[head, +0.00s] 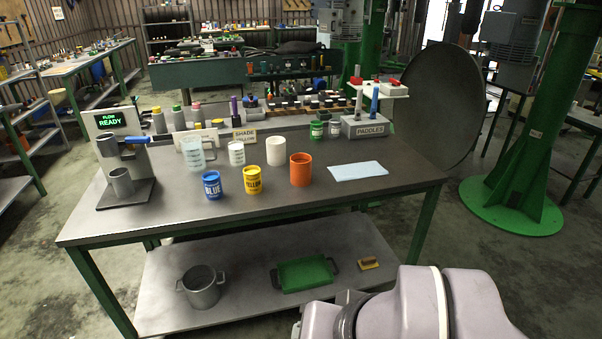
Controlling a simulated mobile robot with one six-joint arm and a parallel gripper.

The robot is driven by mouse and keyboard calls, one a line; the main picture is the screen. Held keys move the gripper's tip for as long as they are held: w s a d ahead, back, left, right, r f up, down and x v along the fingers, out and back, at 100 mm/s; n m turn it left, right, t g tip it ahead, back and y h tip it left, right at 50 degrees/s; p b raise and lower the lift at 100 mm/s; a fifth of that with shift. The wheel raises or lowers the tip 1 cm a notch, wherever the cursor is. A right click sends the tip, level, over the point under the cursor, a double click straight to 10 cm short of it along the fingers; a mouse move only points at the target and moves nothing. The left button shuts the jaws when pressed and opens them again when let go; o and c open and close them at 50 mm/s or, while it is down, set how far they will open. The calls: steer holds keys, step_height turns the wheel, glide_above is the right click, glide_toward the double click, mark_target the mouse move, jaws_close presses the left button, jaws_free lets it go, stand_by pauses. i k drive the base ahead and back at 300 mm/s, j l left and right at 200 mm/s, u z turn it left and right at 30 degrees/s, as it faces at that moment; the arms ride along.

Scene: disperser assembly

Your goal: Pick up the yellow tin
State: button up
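The yellow tin (252,181) stands upright on the grey metal workbench (400,190), with dark lettering on its side. A blue tin (213,186) stands to its left, with a small gap between them. An orange cup (301,170) stands to its right and slightly farther back. My arm shows at the lower right edge, well in front of and below the bench top, apart from the tin. My gripper's fingers are not in view.
Behind the tins stand a clear beaker (192,155), a white tin (236,153) and a white cup (276,151). A dispenser (122,160) reading "READY" is at the left. A blue cloth (358,171) lies right. The lower shelf holds a pot (201,287) and green tray (304,273).

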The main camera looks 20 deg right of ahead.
mark_target(253, 180)
steer(key=i+j, duration=0.15)
steer(key=i, duration=0.45)
steer(key=i+j, duration=0.15)
steer(key=i, duration=0.4)
